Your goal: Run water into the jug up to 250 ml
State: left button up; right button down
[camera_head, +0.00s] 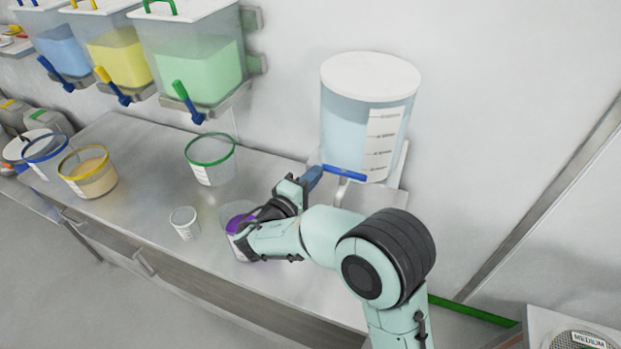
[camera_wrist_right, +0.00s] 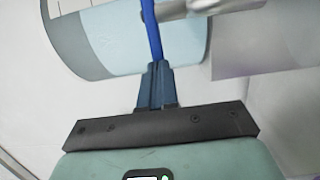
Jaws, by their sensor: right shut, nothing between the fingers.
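The water tank (camera_head: 365,110), clear with a white lid and a scale on its side, is on the wall at the right. Its blue tap lever (camera_head: 345,173) lies roughly level below it. My right gripper (camera_head: 313,177) is shut and empty, its tips close to the lever's left end. In the right wrist view, the blue lever (camera_wrist_right: 151,30) runs up from the shut fingertips (camera_wrist_right: 155,75); I cannot tell whether they touch. A clear vessel with purple (camera_head: 238,219), probably the jug, stands on the counter, partly hidden by my right arm. Its level and any water stream cannot be seen.
A green-rimmed container (camera_head: 210,160), a yellow-rimmed one (camera_head: 88,174) and a blue-rimmed one (camera_head: 45,150) stand farther left. Wall bins with taps hang above. The counter (camera_head: 140,155) is bare between them.

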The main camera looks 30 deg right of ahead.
pick_arm(q)
jog(key=shift+s+f+b, duration=0.65)
jog(key=shift+f+b, duration=0.05)
jog(key=shift+f, duration=0.25)
pick_arm(e)
jog(key=shift+v, duration=2.5)
